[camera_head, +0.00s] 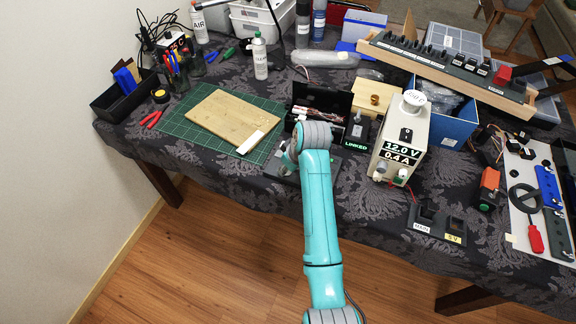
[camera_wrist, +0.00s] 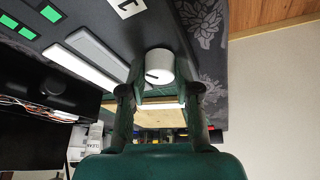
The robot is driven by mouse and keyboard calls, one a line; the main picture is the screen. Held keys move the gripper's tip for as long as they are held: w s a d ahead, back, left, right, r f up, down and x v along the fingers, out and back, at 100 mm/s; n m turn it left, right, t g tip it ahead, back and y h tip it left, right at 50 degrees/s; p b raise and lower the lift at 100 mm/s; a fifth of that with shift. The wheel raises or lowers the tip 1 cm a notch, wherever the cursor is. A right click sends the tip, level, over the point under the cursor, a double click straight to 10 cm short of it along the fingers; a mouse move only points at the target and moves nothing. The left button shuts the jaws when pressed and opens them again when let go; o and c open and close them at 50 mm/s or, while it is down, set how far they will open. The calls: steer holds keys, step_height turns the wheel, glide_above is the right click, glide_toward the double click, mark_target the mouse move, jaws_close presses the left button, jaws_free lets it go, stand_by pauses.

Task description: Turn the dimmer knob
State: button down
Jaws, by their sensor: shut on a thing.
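The dimmer knob (camera_wrist: 160,70) is a white round knob with a dark pointer line, near the edge of a dark panel (camera_wrist: 100,30) in the wrist view. My gripper (camera_wrist: 161,80) has one dark green finger on each side of the knob and is shut on it. In the head view my gripper (camera_head: 287,162) is low at the table's front edge, over a small dark panel. The knob cannot be made out there, as my gripper and arm cover much of the panel.
A black open box (camera_head: 330,98) and a "LINKED" unit (camera_head: 357,133) stand just behind. A power supply (camera_head: 403,138) reading 12.0 V and 0.4 A is to the right. A green cutting mat (camera_head: 178,125) with a wooden board (camera_head: 228,113) lies left.

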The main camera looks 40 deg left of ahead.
steer(key=m+t, duration=0.1)
steer(key=m, duration=0.2)
steer(key=shift+s+a+m+h, duration=0.1)
steer(key=shift+m+h, duration=0.2)
steer(key=shift+m, duration=0.1)
steer(key=m+t+h, duration=0.1)
steer(key=m, duration=0.2)
steer(key=shift+m, duration=0.3)
steer(key=m+t, duration=0.1)
steer(key=m, duration=0.1)
steer(key=shift+a+m+h, duration=0.1)
steer(key=shift+m+h, duration=0.2)
steer(key=shift+h, duration=0.1)
steer(key=m+h, duration=0.1)
steer(key=m, duration=0.3)
steer(key=shift+h, duration=0.3)
steer(key=shift+m, duration=0.3)
steer(key=c, duration=0.8)
jaws_free()
steer(key=shift+s+r, duration=0.1)
steer(key=shift+r, duration=0.05)
